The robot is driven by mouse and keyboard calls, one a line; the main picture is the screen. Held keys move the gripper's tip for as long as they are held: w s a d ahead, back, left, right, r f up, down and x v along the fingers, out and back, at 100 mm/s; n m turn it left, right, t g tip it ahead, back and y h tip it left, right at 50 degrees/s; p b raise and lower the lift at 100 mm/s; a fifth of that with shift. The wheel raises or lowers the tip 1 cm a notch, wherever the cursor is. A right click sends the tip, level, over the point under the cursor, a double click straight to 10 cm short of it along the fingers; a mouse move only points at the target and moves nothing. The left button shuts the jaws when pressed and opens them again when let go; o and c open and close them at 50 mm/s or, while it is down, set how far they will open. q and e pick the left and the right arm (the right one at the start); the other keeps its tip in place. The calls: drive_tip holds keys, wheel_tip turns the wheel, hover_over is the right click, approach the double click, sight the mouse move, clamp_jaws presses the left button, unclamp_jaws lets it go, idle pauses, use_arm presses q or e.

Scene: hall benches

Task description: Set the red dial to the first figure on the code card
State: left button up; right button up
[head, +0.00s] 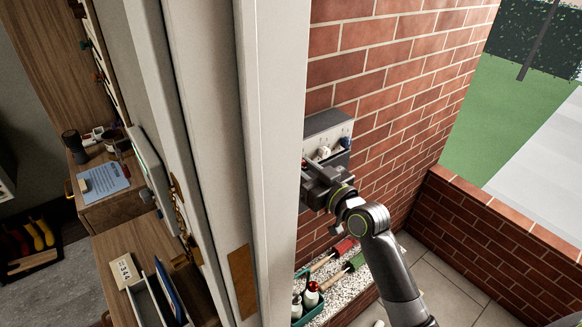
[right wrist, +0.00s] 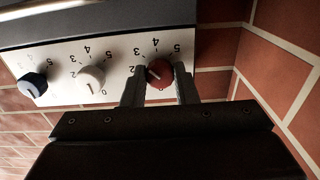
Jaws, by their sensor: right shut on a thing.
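The code card (head: 124,271) lies on a wooden cabinet top at the lower left in the head view and appears to read 344. A grey dial box (head: 327,128) is on the brick wall. In the right wrist view its white face (right wrist: 115,60) carries a dark blue dial (right wrist: 32,86), a white dial (right wrist: 92,79) and the red dial (right wrist: 159,76). My right gripper (right wrist: 160,85) is shut on the red dial, one finger on each side. A small pale mark shows on the dial's left part, towards the 2 and 3; its exact setting is unclear. My left gripper is out of view.
A pale door frame (head: 275,150) stands between the cabinet and the brick wall (head: 400,80). Below the box, a speckled ledge (head: 350,288) holds red- and green-headed tools and a teal caddy (head: 313,312) with bottles. A low brick wall (head: 490,240) bounds the right.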

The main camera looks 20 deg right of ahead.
drive_tip(key=shift+s+f, duration=0.1)
drive_tip(key=shift+f, duration=0.1)
drive_tip(key=o, duration=0.8)
drive_tip(key=shift+c, duration=0.2)
drive_tip(key=shift+o, duration=1.1)
drive_tip(key=shift+s+r, duration=0.2)
drive_tip(key=shift+s, duration=0.05)
drive_tip(key=shift+s+r, duration=0.1)
drive_tip(key=a+b+v, duration=0.1)
drive_tip(key=b+v, duration=0.2)
drive_tip(key=v, duration=1.4)
drive_tip(key=shift+s, duration=0.35)
drive_tip(key=shift+d+r, duration=0.1)
